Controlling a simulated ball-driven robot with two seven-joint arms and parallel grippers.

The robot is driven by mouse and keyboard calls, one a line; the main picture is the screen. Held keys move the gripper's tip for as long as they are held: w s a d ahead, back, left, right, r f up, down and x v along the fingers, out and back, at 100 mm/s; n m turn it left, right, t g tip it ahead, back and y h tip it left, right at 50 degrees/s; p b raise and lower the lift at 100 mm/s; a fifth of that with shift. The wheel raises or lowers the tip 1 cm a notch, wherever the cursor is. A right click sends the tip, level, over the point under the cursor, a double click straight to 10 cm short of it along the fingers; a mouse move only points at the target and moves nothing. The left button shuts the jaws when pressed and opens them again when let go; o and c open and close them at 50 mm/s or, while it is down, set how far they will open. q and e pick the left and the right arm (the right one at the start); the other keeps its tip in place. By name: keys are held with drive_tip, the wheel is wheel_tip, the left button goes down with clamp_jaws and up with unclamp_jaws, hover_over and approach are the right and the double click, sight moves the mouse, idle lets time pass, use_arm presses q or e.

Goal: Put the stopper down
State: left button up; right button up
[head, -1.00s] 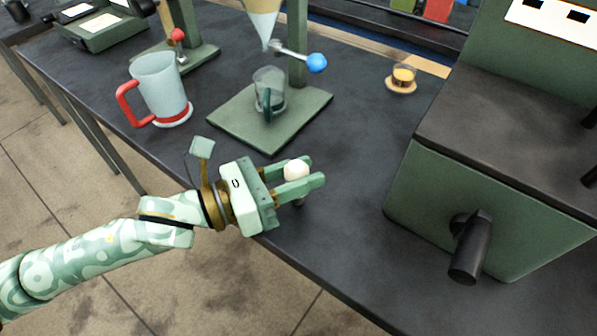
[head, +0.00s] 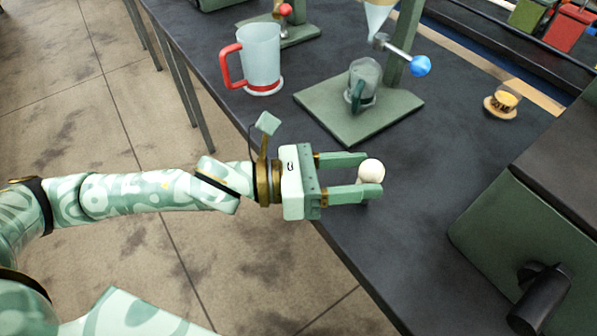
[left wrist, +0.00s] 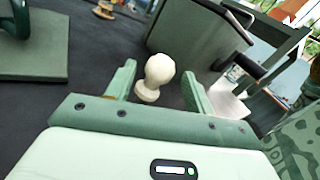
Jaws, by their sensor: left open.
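The stopper (head: 371,171) is a cream, round-headed piece. In the left wrist view the stopper (left wrist: 154,78) shows a ball head on a narrower neck and a flared foot, and it stands about upright on the dark table. My left gripper (head: 370,174) is open near the table's front edge, with its fingertips on either side of the stopper. In the left wrist view my left gripper (left wrist: 157,80) shows gaps between the stopper and both fingers. My right gripper is not in view.
The dark table (head: 420,150) is clear around the stopper. A green box machine (head: 530,200) stands at right.

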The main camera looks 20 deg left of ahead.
use_arm(q)
drive_tip(key=v, duration=0.9)
drive_tip(key=shift+p, duration=0.3)
